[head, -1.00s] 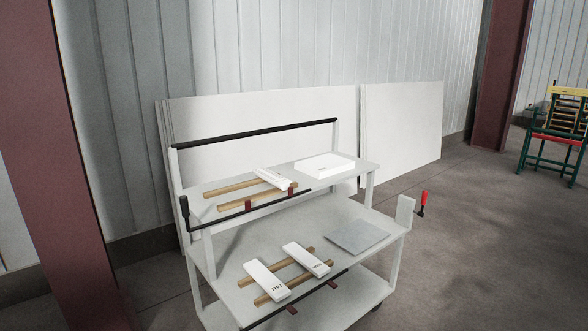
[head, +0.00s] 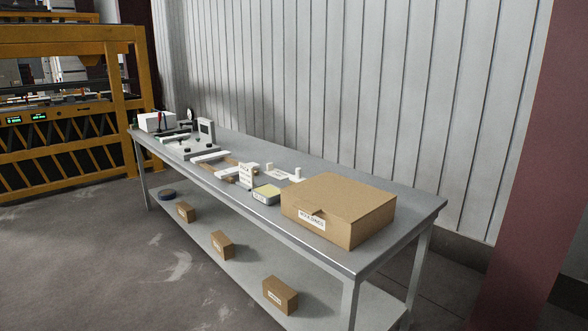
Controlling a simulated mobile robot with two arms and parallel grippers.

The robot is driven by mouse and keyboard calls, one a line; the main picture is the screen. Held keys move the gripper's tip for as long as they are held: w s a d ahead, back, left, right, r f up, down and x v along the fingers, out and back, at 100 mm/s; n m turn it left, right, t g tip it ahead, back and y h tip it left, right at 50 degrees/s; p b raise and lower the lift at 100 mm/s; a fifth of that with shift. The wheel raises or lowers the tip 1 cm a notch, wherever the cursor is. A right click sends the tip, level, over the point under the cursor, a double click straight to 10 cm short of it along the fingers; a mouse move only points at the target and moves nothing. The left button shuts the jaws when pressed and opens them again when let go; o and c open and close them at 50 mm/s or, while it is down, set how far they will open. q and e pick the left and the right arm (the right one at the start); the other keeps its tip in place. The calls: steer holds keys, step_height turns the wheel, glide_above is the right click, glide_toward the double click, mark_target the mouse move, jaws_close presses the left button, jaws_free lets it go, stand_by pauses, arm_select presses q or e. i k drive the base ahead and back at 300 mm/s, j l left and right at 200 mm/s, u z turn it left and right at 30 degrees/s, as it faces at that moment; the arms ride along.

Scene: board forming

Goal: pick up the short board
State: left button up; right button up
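The head view shows a long grey workbench with small items on top. White flat pieces (head: 210,157) lie near its middle, by brown wooden strips (head: 228,172). They are too small to tell whether one is the short board. The cart with white boards is out of view. Neither of my grippers is in view.
A large cardboard box (head: 338,208) sits on the near end of the workbench (head: 398,207). Small boxes (head: 222,245) stand on its lower shelf. A grey fixture (head: 192,148) is farther along. A yellow machine frame (head: 60,110) stands at left. Floor (head: 110,270) in front is open.

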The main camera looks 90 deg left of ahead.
mark_target(230, 172)
steer(key=u, duration=3.15)
steer(key=i+j+z, duration=0.1)
steer(key=z, duration=0.25)
steer(key=i+j+z, duration=0.2)
steer(key=z, duration=0.15)
